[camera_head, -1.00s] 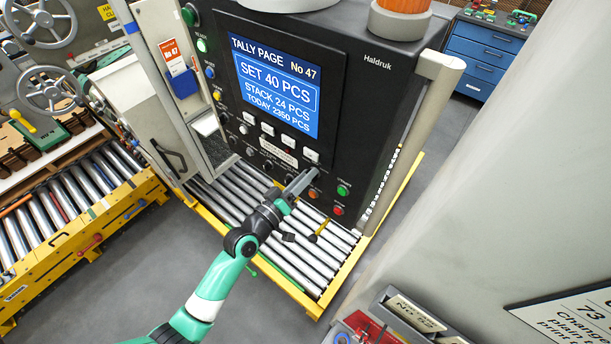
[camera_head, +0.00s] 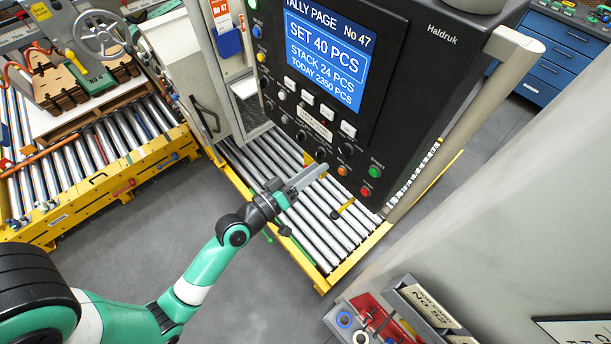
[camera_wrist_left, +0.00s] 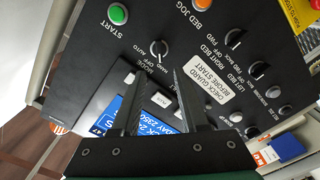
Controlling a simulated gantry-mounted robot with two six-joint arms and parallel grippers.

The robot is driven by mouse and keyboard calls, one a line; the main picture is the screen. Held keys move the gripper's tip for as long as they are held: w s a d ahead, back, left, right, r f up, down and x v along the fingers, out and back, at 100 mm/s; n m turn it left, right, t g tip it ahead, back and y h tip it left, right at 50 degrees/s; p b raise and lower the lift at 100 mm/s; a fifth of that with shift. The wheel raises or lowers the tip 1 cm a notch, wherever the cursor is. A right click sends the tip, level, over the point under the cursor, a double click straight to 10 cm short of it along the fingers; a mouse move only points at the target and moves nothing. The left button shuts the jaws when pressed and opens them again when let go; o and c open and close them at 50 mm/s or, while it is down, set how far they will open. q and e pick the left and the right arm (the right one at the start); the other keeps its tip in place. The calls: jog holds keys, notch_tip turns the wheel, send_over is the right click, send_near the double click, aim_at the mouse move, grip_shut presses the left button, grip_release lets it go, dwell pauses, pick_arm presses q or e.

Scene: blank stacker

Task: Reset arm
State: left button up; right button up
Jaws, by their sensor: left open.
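My left gripper (camera_head: 318,171) is open and empty in the head view, in front of the lower part of the black Haldruk control panel (camera_head: 414,62). In the left wrist view, its two fingers (camera_wrist_left: 166,68) stand apart with only the panel behind them. The panel carries a lit blue screen (camera_head: 324,62), a green START button (camera_head: 376,171), a red button (camera_head: 365,190) and an orange button (camera_head: 342,171). A MODE knob (camera_wrist_left: 159,49) shows beyond the fingers in the left wrist view. My right gripper is in neither view.
A roller bed with a yellow frame (camera_head: 353,262) lies below the panel. A second roller conveyor (camera_head: 84,205) stands at the left. A grey-and-red tray (camera_head: 385,318) sits at the lower right. Grey floor (camera_head: 240,285) is clear at the front.

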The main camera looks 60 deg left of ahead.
pick_arm(q)
jog(key=s, duration=0.3)
jog(key=shift+s+d, duration=0.1)
jog(key=shift+d, duration=0.1)
jog(key=shift+d, duration=0.1)
